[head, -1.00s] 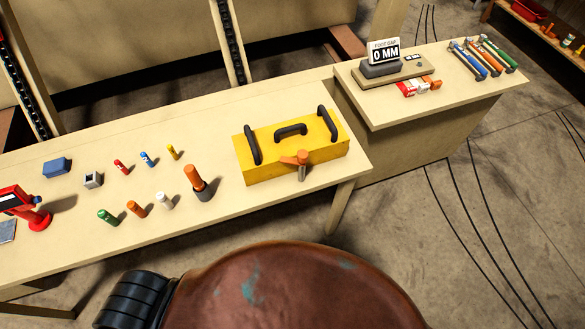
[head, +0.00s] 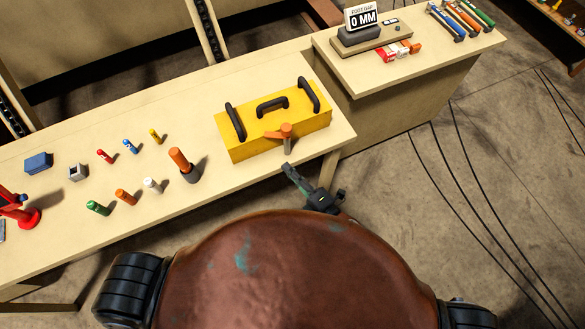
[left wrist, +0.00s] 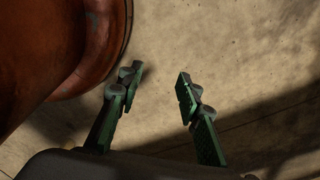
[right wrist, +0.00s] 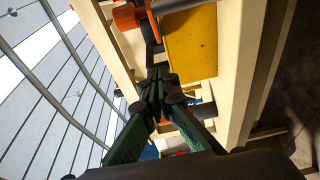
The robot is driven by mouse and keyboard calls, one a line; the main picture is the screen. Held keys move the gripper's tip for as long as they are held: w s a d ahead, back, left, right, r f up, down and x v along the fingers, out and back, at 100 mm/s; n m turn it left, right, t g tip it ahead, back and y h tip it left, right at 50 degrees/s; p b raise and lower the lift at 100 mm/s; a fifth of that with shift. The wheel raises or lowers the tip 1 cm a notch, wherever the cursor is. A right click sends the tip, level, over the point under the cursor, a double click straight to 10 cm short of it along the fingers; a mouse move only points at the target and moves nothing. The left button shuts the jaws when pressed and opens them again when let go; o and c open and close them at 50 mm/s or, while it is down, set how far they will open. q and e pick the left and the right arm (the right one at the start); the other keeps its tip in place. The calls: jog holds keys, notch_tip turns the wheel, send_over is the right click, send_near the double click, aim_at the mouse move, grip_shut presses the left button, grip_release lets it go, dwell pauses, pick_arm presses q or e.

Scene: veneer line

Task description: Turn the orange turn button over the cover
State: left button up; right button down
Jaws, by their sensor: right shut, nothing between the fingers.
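The yellow cover (head: 290,138) lies on the bench with black handles on top. The orange turn button (head: 286,130) sits on a grey post at the cover's front side, and its arm points left in the head view. Whether that arm overlaps the cover's top I cannot tell. My right gripper (head: 288,168) is just off the bench's front edge, below the button and apart from it. In the right wrist view its fingers (right wrist: 160,76) are shut and empty, with the orange button (right wrist: 127,16) and yellow cover (right wrist: 190,45) beyond. My left gripper (left wrist: 155,82) is open and empty above the floor.
An orange peg in a dark base (head: 182,165) stands left of the cover. Several small coloured pegs, a blue block (head: 38,162) and a red device (head: 18,212) are farther left.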

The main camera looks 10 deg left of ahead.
aim_at(271, 137)
jog(key=w+a, duration=0.1)
jog(key=w, duration=0.1)
jog(key=w+a, duration=0.2)
jog(key=w, duration=0.1)
jog(key=w+a+p, duration=0.1)
jog(key=w+a, duration=0.1)
jog(key=w, duration=0.1)
jog(key=shift+w, duration=0.1)
pick_arm(q)
jog(key=shift+w+d+r, duration=0.1)
jog(key=shift+w+r, duration=0.45)
jog(key=shift+w, duration=0.3)
pick_arm(e)
jog(key=shift+w, duration=0.1)
pick_arm(q)
jog(key=shift+s, duration=0.2)
jog(key=shift+f, duration=0.1)
pick_arm(e)
jog(key=shift+a, duration=0.1)
pick_arm(q)
jog(key=shift+f+b, duration=0.3)
jog(key=shift+b, duration=0.1)
pick_arm(e)
jog(key=shift+a+f+m+t+h, duration=0.1)
jog(key=shift+m+t+h, duration=0.3)
jog(key=shift+t, duration=0.1)
